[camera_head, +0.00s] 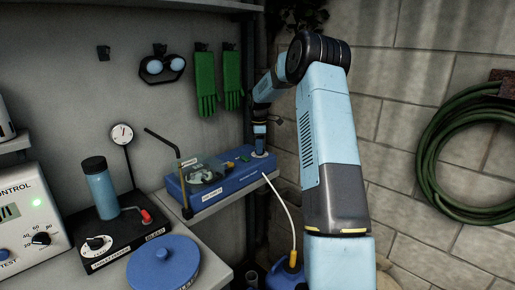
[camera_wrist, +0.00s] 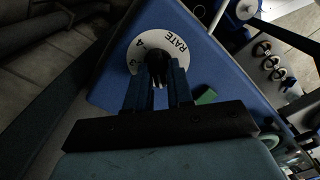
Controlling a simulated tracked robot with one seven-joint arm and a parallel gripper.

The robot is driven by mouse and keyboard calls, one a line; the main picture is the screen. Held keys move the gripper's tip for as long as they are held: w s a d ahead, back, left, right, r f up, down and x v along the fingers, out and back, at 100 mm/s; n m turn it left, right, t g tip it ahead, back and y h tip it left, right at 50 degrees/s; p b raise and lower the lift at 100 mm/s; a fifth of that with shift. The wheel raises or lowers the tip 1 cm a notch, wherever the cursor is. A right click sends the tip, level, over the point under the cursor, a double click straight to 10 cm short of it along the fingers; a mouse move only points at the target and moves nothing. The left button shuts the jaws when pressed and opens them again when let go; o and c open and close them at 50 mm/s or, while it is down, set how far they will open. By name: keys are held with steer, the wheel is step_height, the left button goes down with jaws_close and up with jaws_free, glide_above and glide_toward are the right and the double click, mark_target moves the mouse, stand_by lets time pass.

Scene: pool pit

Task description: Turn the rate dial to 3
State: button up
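The rate dial has a white face (camera_wrist: 150,42) marked RATE, with a 4 and a partly covered numeral at its left edge. Its black knob (camera_wrist: 157,68) is in the middle; where it points is hidden by my fingers. The dial sits on the right end of a long blue box (camera_head: 232,178) on a wall shelf, and its white rim (camera_head: 262,155) shows in the head view. My gripper (camera_wrist: 160,78) comes down over the dial, its two fingers on either side of the knob and apparently closed against it.
A white tube (camera_head: 285,203) runs from the box down to a blue jug (camera_head: 287,274). A bent dark rod (camera_head: 163,141) stands by the box's left end. A black unit with another dial (camera_head: 97,243) and a blue round lid (camera_head: 163,263) are on the left bench.

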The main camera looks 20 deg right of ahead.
jaws_close()
steer(key=shift+a, duration=0.45)
steer(key=shift+d, duration=0.35)
steer(key=shift+d+f+m, duration=0.1)
steer(key=shift+m, duration=0.3)
steer(key=m, duration=0.4)
steer(key=shift+d+m, duration=0.15)
steer(key=shift+m, duration=0.25)
steer(key=m, duration=0.3)
steer(key=shift+m, duration=0.3)
steer(key=m, duration=0.5)
steer(key=shift+w+d, duration=0.1)
steer(key=m, duration=0.5)
steer(key=shift+d, duration=0.1)
steer(key=shift+m, duration=0.4)
